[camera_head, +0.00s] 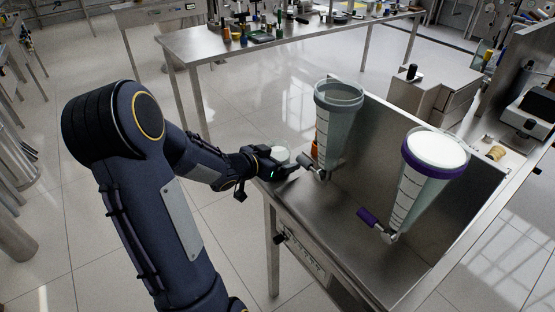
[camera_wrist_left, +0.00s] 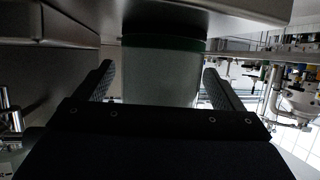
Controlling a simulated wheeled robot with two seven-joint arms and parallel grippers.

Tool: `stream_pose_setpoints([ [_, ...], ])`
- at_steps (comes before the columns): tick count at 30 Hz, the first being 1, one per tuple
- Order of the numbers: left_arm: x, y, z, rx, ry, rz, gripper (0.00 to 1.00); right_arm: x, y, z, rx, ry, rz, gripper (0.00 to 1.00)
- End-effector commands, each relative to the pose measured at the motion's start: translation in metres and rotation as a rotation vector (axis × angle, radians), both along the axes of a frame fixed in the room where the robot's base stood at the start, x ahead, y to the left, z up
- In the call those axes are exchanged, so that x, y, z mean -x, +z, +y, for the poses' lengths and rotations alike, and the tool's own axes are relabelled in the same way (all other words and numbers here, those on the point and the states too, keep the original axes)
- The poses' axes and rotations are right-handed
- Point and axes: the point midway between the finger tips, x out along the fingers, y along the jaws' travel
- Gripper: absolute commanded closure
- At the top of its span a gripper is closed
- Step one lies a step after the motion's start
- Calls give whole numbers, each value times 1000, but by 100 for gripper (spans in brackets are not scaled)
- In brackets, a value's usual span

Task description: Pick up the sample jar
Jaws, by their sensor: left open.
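The sample jar (camera_head: 280,154) has a pale round top and stands near the left end of the steel bench, beside the grey-rimmed cone. My left gripper (camera_head: 284,170) is at the jar, and its dark body hides the jar's lower part. In the left wrist view the translucent jar (camera_wrist_left: 160,72) with a dark green band stands between the two fingers of my left gripper (camera_wrist_left: 158,85). A gap shows on each side, so the fingers are open around it. My right gripper is not in view.
A tall grey-rimmed cone (camera_head: 338,115) with a tap stands just right of the jar. A purple-rimmed cone (camera_head: 425,175) stands farther right on the steel bench (camera_head: 325,225). A steel back panel (camera_head: 400,130) rises behind them. Another table (camera_head: 200,45) with bottles stands behind.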

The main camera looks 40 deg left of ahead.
Motion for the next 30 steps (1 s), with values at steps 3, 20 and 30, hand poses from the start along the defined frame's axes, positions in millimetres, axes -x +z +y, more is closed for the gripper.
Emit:
stream_pose_setpoints([
  [3, 0, 0, 0, 0, 0, 0, 12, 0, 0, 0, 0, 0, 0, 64],
  [20, 1, 0, 0, 0, 1, 0, 85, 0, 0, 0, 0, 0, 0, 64],
  [30, 0, 4, 0, -1, 0, -2, 91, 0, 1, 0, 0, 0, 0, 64],
])
